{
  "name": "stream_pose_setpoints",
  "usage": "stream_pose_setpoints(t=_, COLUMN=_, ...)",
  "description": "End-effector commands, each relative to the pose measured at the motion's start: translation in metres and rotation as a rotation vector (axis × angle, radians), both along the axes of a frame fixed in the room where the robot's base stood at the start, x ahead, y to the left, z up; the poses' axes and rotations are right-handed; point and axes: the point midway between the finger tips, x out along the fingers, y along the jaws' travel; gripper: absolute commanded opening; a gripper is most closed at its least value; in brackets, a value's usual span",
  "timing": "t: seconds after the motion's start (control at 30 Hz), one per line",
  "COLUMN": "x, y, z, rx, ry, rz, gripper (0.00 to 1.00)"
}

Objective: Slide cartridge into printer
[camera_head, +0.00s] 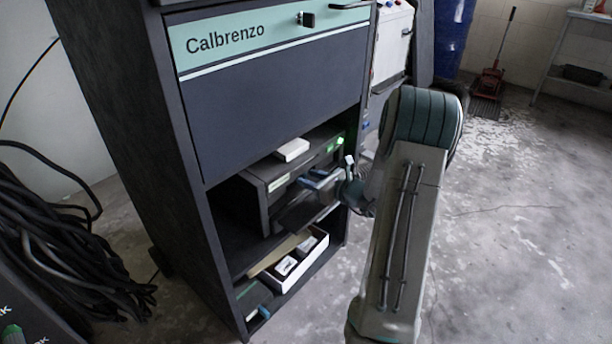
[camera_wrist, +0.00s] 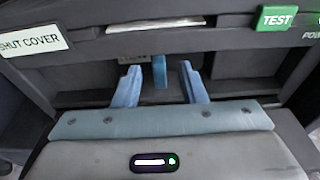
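The printer (camera_head: 262,205) is a dark box on the cabinet's middle shelf with its front bay open. In the wrist view its front (camera_wrist: 235,42) carries a "SHUT COVER" label and a green TEST button. My gripper (camera_wrist: 160,80) points into the bay; its two blue fingers stand apart. A blue tab (camera_wrist: 160,72) shows between the fingertips, with gaps on both sides. It looks like the end of a cartridge in the bay, but its body is hidden, and how far in it sits cannot be told. In the head view my gripper (camera_head: 316,181) is at the printer's front, partly hidden by my wrist.
The dark cabinet (camera_head: 270,110) encloses the printer, with a panel above and side walls. A white block (camera_head: 292,150) lies on the printer. A white open tray (camera_head: 317,250) holding small packs and a dark box with a blue tab (camera_head: 265,312) are below.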

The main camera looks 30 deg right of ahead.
Motion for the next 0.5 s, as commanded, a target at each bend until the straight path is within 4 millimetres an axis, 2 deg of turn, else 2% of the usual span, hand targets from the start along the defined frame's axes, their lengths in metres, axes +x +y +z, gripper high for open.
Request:
stream_pose_setpoints(t=0.03, x=-0.01, y=-0.005, z=0.006, rx=0.001, ry=0.0, rz=-0.004, gripper=0.38)
stream_pose_setpoints(t=0.3, x=-0.067, y=-0.029, z=0.019, rx=0.0, ry=0.0, rz=-0.004, gripper=0.38)
stream_pose_setpoints(t=0.5, x=-0.094, y=-0.04, z=0.023, rx=-0.001, ry=-0.001, rz=-0.002, gripper=0.38)
